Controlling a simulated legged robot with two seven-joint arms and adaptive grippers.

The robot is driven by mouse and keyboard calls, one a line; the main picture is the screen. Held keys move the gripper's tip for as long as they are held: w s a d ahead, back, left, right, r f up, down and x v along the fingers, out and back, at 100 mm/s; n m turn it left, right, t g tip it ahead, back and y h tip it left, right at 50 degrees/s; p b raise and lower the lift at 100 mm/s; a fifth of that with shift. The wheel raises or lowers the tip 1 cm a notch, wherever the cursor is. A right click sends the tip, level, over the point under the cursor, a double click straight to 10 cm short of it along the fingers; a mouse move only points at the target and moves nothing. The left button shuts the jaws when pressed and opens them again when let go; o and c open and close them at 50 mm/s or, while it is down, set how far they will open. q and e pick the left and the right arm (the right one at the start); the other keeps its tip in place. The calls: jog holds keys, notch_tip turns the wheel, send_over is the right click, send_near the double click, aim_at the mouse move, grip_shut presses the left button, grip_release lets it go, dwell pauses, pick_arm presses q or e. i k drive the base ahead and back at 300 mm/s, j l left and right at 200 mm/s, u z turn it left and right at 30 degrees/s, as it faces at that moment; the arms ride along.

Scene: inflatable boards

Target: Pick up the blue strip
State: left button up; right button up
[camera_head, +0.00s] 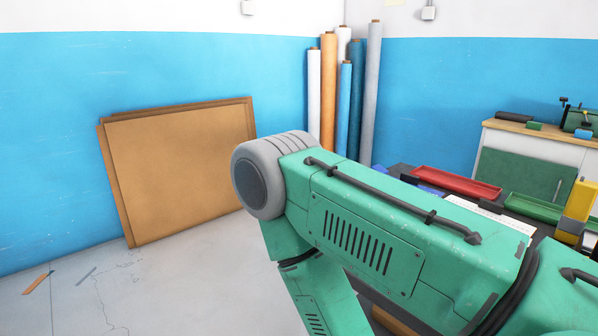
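No thing in the camera_head view is clearly the blue strip. A small grey-blue strip (86,276) lies on the floor at lower left, next to an orange strip (38,283). A small blue piece (430,190) shows at the edge of the dark table, partly hidden behind my green arm. I cannot tell which of these, if any, is the blue strip. My arm comes in from the right and covers the lower middle and right. Neither gripper is in view.
A dark table bears a red tray (456,182) and a green tray (535,208). Brown boards (185,165) lean on the blue wall. Several rolls (372,95) stand in the corner. A white cabinet (495,142) is at right. The floor at left is mostly clear.

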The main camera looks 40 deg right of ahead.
aim_at(414, 181)
jog(key=i, duration=1.95)
jog(key=i+l+z, duration=0.1)
jog(key=i+z, duration=0.35)
jog(key=i+j+z, duration=0.1)
jog(key=i+z, duration=0.35)
jog(key=i+j+z, duration=0.25)
jog(key=i+z, duration=0.25)
jog(key=i+l+z, duration=0.25)
jog(key=i+z, duration=0.25)
jog(key=i+l+z, duration=0.15)
jog(key=i+z, duration=0.2)
jog(key=z, duration=0.15)
jog(key=i+j+z, duration=0.1)
jog(key=i+z, duration=0.6)
jog(key=i, duration=0.3)
jog(key=i+j+z, duration=0.15)
jog(key=i, duration=0.35)
jog(key=i+j+z, duration=0.2)
jog(key=i, duration=0.25)
jog(key=z, duration=2.1)
jog(key=i+j, duration=0.05)
